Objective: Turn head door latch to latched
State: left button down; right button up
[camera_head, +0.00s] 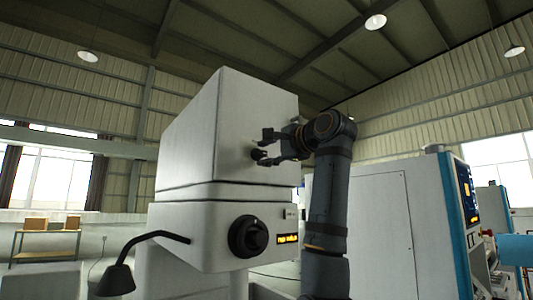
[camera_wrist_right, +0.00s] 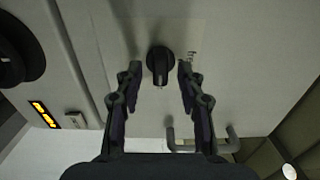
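The head door latch is a small black knob (camera_wrist_right: 159,62) on the pale door panel, seen in the right wrist view. Its grip bar points roughly up and down in that view, with a small light mark at its lower end. My right gripper (camera_wrist_right: 158,72) is open, one finger on each side of the knob, with gaps between. In the head view my right gripper (camera_head: 266,147) reaches the white machine head (camera_head: 235,120) from the right. The latch there is mostly hidden by the fingers. My left gripper is not in view.
A large black dial (camera_head: 248,236) and a lit orange display (camera_head: 287,239) sit lower on the machine. A black lamp (camera_head: 120,280) stands at front left. A grey handle (camera_wrist_right: 232,138) shows below the latch in the wrist view. A blue-edged cabinet (camera_head: 400,220) stands right.

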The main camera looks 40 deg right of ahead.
jog(key=s+a, duration=0.1)
jog(key=s, duration=1.1)
jog(key=shift+a, duration=0.1)
